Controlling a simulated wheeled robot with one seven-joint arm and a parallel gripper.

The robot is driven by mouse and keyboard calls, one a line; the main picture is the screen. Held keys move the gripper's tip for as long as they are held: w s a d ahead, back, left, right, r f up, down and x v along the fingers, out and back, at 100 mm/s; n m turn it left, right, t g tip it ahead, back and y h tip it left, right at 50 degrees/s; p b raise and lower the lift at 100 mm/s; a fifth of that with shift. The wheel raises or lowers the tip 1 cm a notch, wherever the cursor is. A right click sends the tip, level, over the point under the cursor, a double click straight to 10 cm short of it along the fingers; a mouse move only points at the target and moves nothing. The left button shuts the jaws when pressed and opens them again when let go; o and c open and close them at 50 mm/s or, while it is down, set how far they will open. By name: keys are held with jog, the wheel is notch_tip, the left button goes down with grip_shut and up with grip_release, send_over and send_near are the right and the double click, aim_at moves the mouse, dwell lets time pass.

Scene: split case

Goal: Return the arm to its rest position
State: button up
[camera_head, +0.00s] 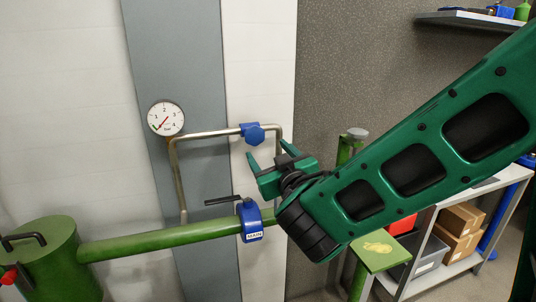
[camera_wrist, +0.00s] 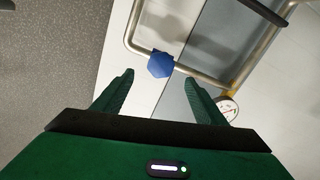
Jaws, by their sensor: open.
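My green arm reaches in from the right in the head view. My gripper (camera_head: 268,163) is at its end, open and empty, just below the blue hexagonal part (camera_head: 252,133) on the thin metal pipe (camera_head: 205,134). In the wrist view, the two fingers of my gripper (camera_wrist: 160,98) are spread apart. The blue hexagonal part (camera_wrist: 160,65) shows beyond and between them, apart from both fingers. I cannot tell the exact gap in depth.
A green pipe (camera_head: 160,241) with a blue valve (camera_head: 250,221) and black lever runs below my gripper. A gauge (camera_head: 166,118) hangs left. A green tank (camera_head: 45,262) stands lower left. A shelf unit (camera_head: 465,275) with boxes stands right, and a wall shelf (camera_head: 465,20) upper right.

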jog(key=shift+d, duration=0.1)
jog(key=w+d+f+m+g+h, duration=0.1)
jog(key=d+f+m+g+h, duration=0.2)
jog(key=d, duration=0.7)
jog(key=d+f+m+h, duration=0.15)
jog(key=d+h, duration=0.25)
jog(key=d, duration=0.5)
jog(key=s+d+f+m+g+h, duration=0.1)
jog(key=s+d+f+m+g, duration=0.2)
jog(key=d, duration=0.4)
jog(key=s+d+f+m+g+h, duration=0.1)
jog(key=s+d+f+g+h, duration=0.1)
jog(key=s+d, duration=0.35)
jog(key=s+d+f+m+g+y, duration=0.1)
jog(key=s+d+f+m+g, duration=0.3)
jog(key=s+d, duration=0.55)
jog(key=s+a+g+y, duration=0.1)
jog(key=s+g+y, duration=0.1)
jog(key=s, duration=0.6)
jog(key=s+a+g+y, duration=0.2)
jog(key=s+g, duration=0.1)
jog(key=s, duration=0.6)
jog(key=shift+s+a+f, duration=0.15)
jog(key=shift+a+f, duration=0.1)
jog(key=shift+f, duration=0.15)
